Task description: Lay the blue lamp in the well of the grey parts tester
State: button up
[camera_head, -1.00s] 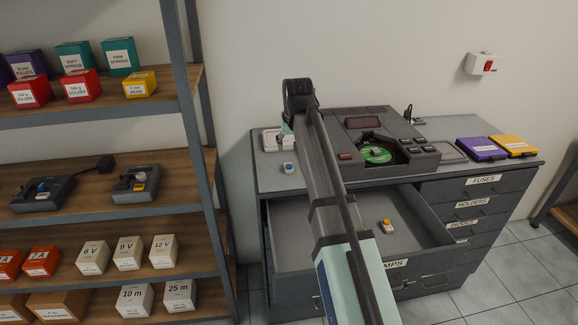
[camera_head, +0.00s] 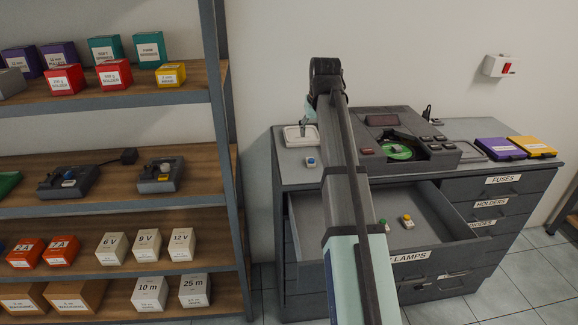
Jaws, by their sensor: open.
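The blue lamp (camera_head: 310,161), a small white block with a blue top, lies on the cabinet top just left of my arm. The grey parts tester (camera_head: 440,156) stands on the same top, right of my arm. It is a dark grey box with a screen, buttons and a dark round well holding a green disc (camera_head: 397,152); my arm covers its left part. My arm reaches up across the middle of the view and bends down behind itself.
An open drawer (camera_head: 456,222) holds a green-topped lamp (camera_head: 383,224) and a yellow-orange one (camera_head: 407,221). A white tray (camera_head: 292,138) lies behind the blue lamp. Purple (camera_head: 497,149) and yellow (camera_head: 531,147) cases lie at right. A shelf rack (camera_head: 221,150) with boxes and small devices stands left.

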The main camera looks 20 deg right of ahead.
jog(key=p, duration=0.2)
send_over(311, 160)
jog(key=s, duration=0.3)
jog(key=f, duration=1)
jog(key=shift+w+a, duration=0.25)
jog(key=shift+p+x, duration=1.3)
jog(key=shift+x, duration=1.6)
jog(key=shift+w+d+r, duration=0.1)
jog(key=shift+w, duration=0.05)
jog(key=c, duration=1.1)
jog(key=shift+r, duration=0.1)
